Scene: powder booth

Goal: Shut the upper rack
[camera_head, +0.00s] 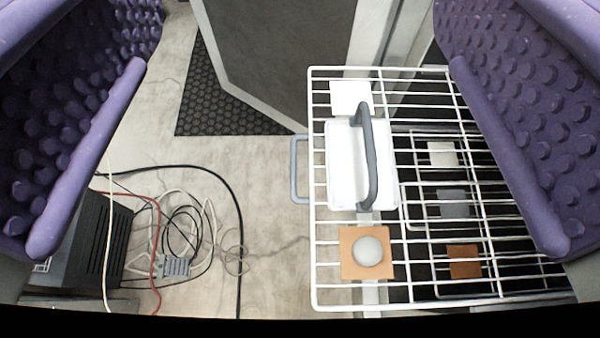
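The upper rack (312,285) is a white wire shelf at right, seen from above. It stands pulled out over the floor. A grey-blue loop handle (294,170) sticks out from its left edge. On the rack are a white block with a dark grey handle (345,165), a white tile (350,92) and an orange tile (350,262) with a pale round knob on it. My gripper (298,245) is open and empty. Its purple, studded fingers stand wide apart at left and right. The right finger covers part of the rack's right side.
A lower wire rack with several small tiles (465,261) shows through the upper one. A dark panel with a pale frame (285,50) stands behind. A black box (85,245) and loose cables (185,225) lie at left. Bare floor lies between cables and rack.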

